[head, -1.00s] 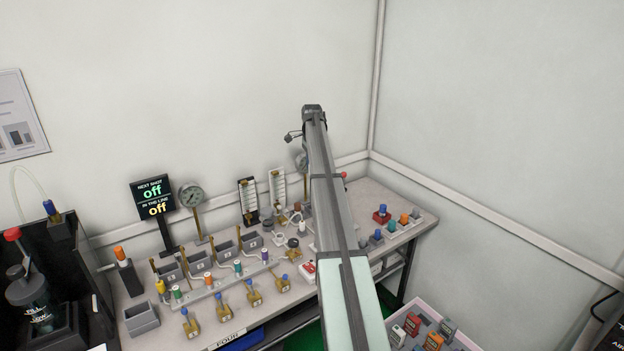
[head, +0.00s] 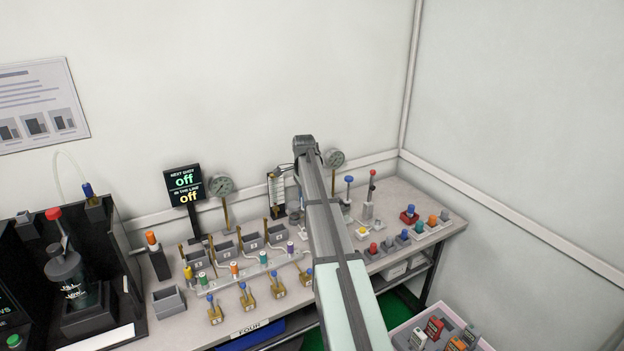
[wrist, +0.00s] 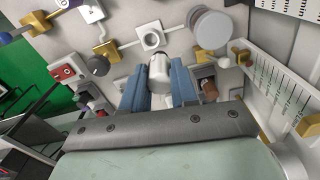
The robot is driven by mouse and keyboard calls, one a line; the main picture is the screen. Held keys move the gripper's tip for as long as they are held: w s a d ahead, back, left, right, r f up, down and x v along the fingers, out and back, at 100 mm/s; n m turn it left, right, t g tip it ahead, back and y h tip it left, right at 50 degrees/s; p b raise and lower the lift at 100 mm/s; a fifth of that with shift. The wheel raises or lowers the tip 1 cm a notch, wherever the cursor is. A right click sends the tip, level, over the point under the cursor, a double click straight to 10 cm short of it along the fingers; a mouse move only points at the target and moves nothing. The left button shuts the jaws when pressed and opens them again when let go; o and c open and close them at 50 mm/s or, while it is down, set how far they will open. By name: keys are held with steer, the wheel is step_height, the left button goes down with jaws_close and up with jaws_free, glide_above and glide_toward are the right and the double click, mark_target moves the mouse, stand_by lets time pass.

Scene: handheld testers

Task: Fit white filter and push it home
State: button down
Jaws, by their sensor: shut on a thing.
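My gripper (wrist: 160,67) shows in the wrist view, its two blue fingers shut on the white filter (wrist: 159,78). The filter is a short white cylinder with a dark far end. Just beyond that end is a white square fitting (wrist: 150,37) with a round opening, joined to pale tubing. The filter appears apart from the fitting, but the exact gap is hard to judge. In the head view my arm hides the gripper, the filter and the fitting.
A grey round part (wrist: 211,28) and a scaled flow meter (wrist: 278,82) stand right of the fingers. A red-and-white box (wrist: 65,72) lies to the left.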

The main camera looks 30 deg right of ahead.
steer(key=shift+s+a+f+m, duration=0.1)
steer(key=shift+s+a+m, duration=0.05)
steer(key=shift+s+m, duration=0.25)
steer(key=shift+s+a+f+m, duration=0.1)
steer(key=shift+s+m, duration=0.2)
steer(key=shift+s, duration=0.1)
steer(key=shift+f, duration=0.1)
steer(key=shift+f, duration=2.2)
steer(key=shift+f, duration=1.7)
steer(key=c, duration=0.8)
jaws_free()
